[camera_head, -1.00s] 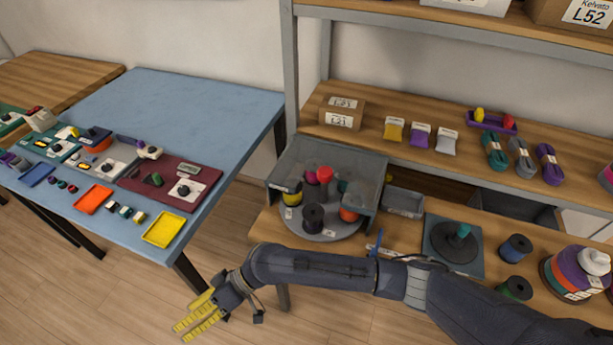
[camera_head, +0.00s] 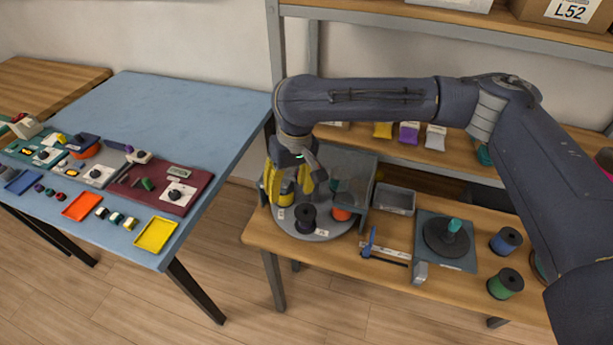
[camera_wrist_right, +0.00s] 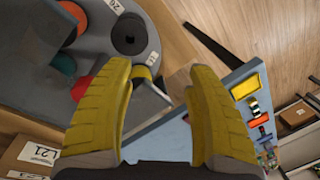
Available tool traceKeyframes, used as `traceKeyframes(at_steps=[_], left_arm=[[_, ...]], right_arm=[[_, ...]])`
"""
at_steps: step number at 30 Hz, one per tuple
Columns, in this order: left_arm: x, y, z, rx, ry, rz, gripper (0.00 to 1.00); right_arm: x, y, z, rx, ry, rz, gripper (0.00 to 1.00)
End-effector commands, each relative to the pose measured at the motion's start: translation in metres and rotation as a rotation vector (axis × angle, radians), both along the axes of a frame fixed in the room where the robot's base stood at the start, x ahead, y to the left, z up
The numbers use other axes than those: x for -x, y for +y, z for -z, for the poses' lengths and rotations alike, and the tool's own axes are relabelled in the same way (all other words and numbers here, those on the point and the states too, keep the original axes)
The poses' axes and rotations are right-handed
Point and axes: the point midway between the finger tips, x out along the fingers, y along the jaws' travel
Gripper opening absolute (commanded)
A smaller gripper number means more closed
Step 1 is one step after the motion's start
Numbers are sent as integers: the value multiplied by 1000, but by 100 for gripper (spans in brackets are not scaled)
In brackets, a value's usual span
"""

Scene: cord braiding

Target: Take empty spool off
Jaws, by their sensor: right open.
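A grey round carousel (camera_head: 322,233) stands inside a grey open-fronted housing (camera_head: 362,190) on the wooden bench. A black spool (camera_head: 305,219), with no coloured cord visible on it, stands upright near its front; it also shows in the wrist view (camera_wrist_right: 130,36). A yellow spool (camera_head: 287,194) stands to its left, partly hidden by my right gripper (camera_head: 291,188). That gripper is open with its yellow fingers pointing down over the carousel's left side. In the wrist view the yellow spool (camera_wrist_right: 142,73) appears between the open fingers; I cannot tell whether they touch it. My left gripper is not in view.
An orange spool (camera_head: 342,214) sits right of the black one. A grey bin (camera_head: 395,200), a blue-handled tool (camera_head: 370,243), a spindle plate (camera_head: 426,250), and blue (camera_head: 506,241) and green (camera_head: 505,284) spools lie rightward. A blue table (camera_head: 200,105) holds trays at left.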

Motion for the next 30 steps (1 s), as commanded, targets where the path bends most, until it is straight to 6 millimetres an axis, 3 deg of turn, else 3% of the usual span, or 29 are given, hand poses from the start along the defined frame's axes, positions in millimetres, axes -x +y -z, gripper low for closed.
traceKeyframes(at_steps=[6,11,17,30], left_arm=[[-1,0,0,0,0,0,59],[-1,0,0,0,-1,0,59],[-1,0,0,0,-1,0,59],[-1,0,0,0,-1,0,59]], right_arm=[[-5,-28,-26,109,-47,75,56],[-5,-35,-27,133,-53,94,56],[-4,-35,-7,133,-50,95,56],[-4,-34,64,132,-50,95,56]])
